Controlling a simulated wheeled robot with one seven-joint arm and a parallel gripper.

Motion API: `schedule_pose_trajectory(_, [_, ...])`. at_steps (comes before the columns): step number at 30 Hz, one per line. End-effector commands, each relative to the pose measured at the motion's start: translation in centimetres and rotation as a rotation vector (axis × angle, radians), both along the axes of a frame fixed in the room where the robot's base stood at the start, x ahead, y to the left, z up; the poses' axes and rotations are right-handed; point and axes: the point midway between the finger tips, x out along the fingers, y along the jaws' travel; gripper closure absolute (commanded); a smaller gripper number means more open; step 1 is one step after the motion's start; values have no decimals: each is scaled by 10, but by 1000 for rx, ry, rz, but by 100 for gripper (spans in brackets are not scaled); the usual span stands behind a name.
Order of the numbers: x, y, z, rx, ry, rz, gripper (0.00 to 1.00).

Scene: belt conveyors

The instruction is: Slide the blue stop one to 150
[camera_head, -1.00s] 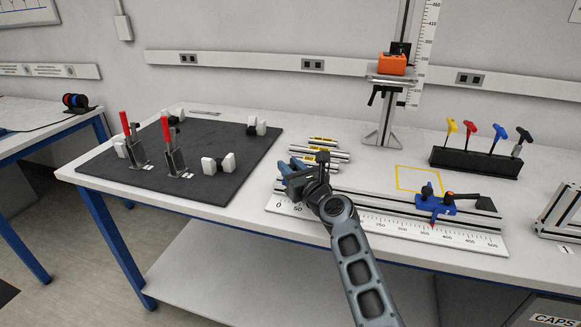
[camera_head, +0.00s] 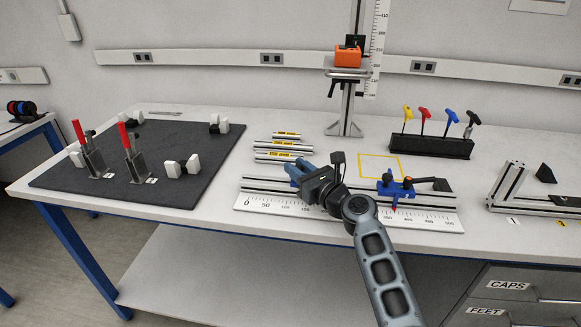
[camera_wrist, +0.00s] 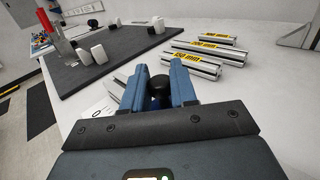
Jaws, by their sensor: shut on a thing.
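My gripper (camera_head: 300,170) is over the left part of the rail (camera_head: 262,184), above the scale (camera_head: 285,206) roughly between 100 and 150. In the wrist view its blue fingers (camera_wrist: 160,84) are shut on a black knob (camera_wrist: 159,92).
Several profiles with yellow labels (camera_head: 282,156) lie behind the rail. A yellow outlined square (camera_head: 362,165) marks the bench behind the blue stop. A dark board (camera_head: 95,188) with red-handled clamps is at left. A rack of coloured hex keys (camera_head: 430,146) stands back right.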

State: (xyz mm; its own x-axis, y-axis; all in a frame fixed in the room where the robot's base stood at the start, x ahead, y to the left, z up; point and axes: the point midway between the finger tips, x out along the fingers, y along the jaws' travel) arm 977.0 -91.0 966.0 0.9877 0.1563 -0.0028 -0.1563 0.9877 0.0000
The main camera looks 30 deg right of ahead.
Motion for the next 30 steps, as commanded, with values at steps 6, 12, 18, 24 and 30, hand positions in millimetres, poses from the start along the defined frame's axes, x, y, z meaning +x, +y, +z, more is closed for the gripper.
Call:
schedule_pose_trajectory(6, [2,0,7,1,-11,-2,63])
schedule_pose_trajectory(12, [1,0,4,0,-6,-1,53])
schedule_pose_trajectory(18, [-1,0,2,0,-4,-1,53])
schedule_pose_trajectory(24, [-26,-4,2,-1,-3,-1,53])
schedule_pose_trajectory(30, [-57,-9,2,-2,-3,-1,53])
